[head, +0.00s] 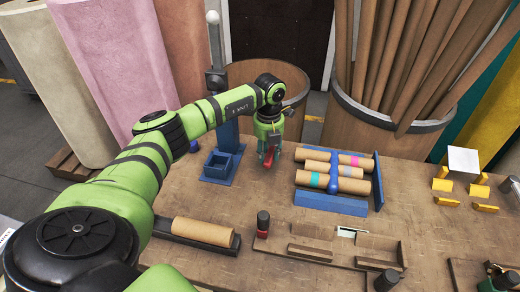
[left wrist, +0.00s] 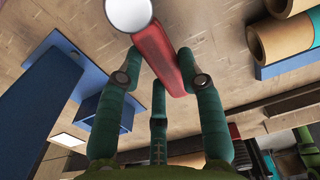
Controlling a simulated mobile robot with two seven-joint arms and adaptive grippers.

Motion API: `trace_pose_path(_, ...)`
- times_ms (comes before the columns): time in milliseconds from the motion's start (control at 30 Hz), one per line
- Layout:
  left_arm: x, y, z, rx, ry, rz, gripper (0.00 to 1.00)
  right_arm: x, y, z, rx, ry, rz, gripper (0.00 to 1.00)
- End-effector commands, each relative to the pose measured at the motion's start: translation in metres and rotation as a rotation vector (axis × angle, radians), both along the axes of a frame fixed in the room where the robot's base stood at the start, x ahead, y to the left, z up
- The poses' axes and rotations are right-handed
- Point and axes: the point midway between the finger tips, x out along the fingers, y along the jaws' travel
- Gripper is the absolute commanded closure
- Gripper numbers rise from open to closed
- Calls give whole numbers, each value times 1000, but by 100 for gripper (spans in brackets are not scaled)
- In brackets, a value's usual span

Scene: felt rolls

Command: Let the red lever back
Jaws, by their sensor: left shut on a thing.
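The red lever (head: 268,158) stands by the blue post stand (head: 226,140) at the back middle of the table. My left gripper (head: 267,148) reaches down over it and is shut on it. In the left wrist view, the red lever (left wrist: 158,50) lies between the gripper's green fingers (left wrist: 160,75), and its pale round end is toward the top.
A blue rack (head: 331,201) with several cardboard rolls stands right of the lever. A black tray with one roll (head: 203,231) lies in front. A wooden divided frame (head: 330,243) and dark upright pieces are near the front.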

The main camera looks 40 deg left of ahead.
Motion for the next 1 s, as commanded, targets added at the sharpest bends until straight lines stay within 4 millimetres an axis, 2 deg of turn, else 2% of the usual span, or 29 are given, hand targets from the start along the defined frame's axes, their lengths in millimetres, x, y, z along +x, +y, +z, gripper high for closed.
trace_pose_path(500,1,-5,-2,1,6,14,100,0,0,-1,0,0,0,10)
trace_pose_path(533,1,-5,-2,1,6,13,59,0,0,-1,0,0,0,10)
trace_pose_path(600,2,-5,-2,1,6,13,38,0,0,-1,0,0,0,10)
trace_pose_path(1000,3,-4,4,1,0,14,38,0,-1,0,-1,0,1,10)
